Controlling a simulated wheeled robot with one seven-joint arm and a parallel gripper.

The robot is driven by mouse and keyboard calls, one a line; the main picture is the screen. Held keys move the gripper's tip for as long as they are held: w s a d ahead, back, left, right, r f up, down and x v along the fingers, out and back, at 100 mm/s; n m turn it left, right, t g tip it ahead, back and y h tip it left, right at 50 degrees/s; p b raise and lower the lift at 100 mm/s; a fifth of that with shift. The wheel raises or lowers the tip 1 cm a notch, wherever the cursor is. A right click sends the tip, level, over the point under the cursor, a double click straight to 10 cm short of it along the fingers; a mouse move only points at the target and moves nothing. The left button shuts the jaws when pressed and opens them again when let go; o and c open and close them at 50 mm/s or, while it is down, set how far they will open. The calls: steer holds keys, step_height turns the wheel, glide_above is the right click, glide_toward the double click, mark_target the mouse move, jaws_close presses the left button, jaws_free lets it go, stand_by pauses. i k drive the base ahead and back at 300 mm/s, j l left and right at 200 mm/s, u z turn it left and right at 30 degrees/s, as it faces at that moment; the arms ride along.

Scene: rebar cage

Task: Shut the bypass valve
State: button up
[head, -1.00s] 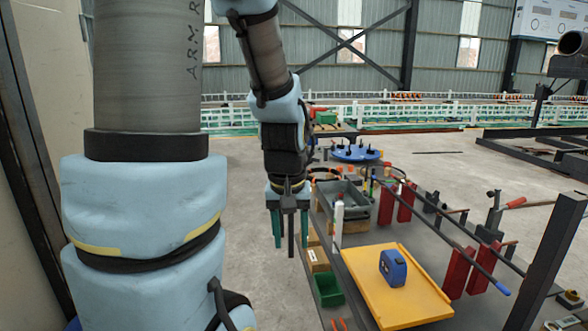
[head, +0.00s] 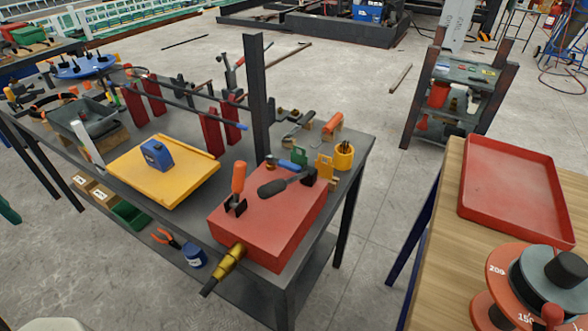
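I cannot tell for sure which part is the bypass valve. A brass fitting (head: 230,262) with a dark end sticks out at the front corner of a red block (head: 265,225) on the dark bench. An upright orange handle (head: 238,180) on a dark bracket stands on this block. A black-handled tool (head: 280,185) lies on top of it. A teal piece at the left edge of the head view looks like a finger of my gripper (head: 8,211). The rest of the gripper is out of frame, well left of the red block. Its opening does not show.
A yellow board (head: 190,190) with a blue case (head: 156,154) lies left of the block. A dark post (head: 256,90) rises behind it. A wooden table (head: 450,220) at right bears a red tray (head: 555,225) and a numbered orange dial (head: 498,270). Floor between is clear.

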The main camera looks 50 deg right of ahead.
mark_target(285, 164)
steer(key=k+z, duration=0.2)
steer(key=k, duration=0.35)
steer(key=k+l+z, duration=0.2)
steer(key=k, duration=0.35)
steer(key=i+j+z, duration=0.15)
steer(key=z, duration=0.35)
steer(key=i+j+z, duration=0.1)
steer(key=z, duration=0.35)
steer(key=j+z, duration=0.3)
steer(key=z, duration=0.2)
steer(key=i+j, duration=0.65)
steer(key=j, duration=0.15)
